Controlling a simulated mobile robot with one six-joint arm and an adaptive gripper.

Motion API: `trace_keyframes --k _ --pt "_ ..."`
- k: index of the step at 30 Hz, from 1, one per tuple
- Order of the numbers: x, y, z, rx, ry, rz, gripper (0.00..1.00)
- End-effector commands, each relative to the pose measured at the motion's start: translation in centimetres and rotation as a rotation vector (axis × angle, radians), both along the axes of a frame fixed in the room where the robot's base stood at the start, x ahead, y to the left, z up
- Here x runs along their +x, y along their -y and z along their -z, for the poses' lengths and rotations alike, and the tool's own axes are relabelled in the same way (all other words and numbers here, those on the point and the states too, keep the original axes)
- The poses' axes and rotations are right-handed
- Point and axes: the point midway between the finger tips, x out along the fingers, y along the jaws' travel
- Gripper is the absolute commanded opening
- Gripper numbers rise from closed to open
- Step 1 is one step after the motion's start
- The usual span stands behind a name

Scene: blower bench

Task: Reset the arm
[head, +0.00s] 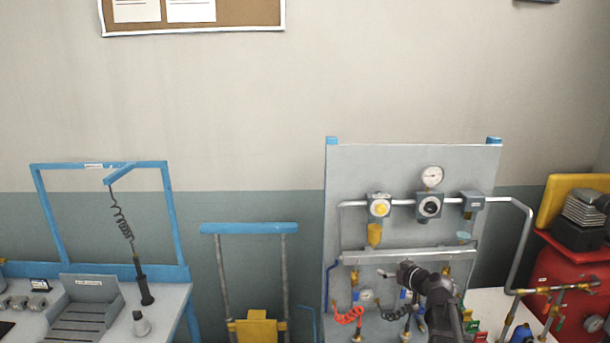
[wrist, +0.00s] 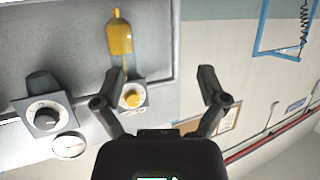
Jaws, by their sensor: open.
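My gripper (wrist: 160,85) is open and empty in the wrist view, its two fingers spread wide. In the head view my gripper (head: 386,273) is small and dark, in front of the lower part of the grey panel (head: 400,168). My dark arm rises from the bottom edge and covers part of the lower fittings. The wrist view appears turned over, with the round gauge (wrist: 68,145) below the knobs. The left finger overlaps the unit with the yellow knob (wrist: 132,96).
A workbench (head: 170,310) with a blue frame stands left. A red tank (head: 565,290) stands right.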

Motion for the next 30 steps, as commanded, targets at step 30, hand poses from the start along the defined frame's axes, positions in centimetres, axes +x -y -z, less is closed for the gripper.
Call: trace_keyframes --k 30 --pt "-24.4 -9.2 21.4 -0.269 -1.195 0.363 0.92"
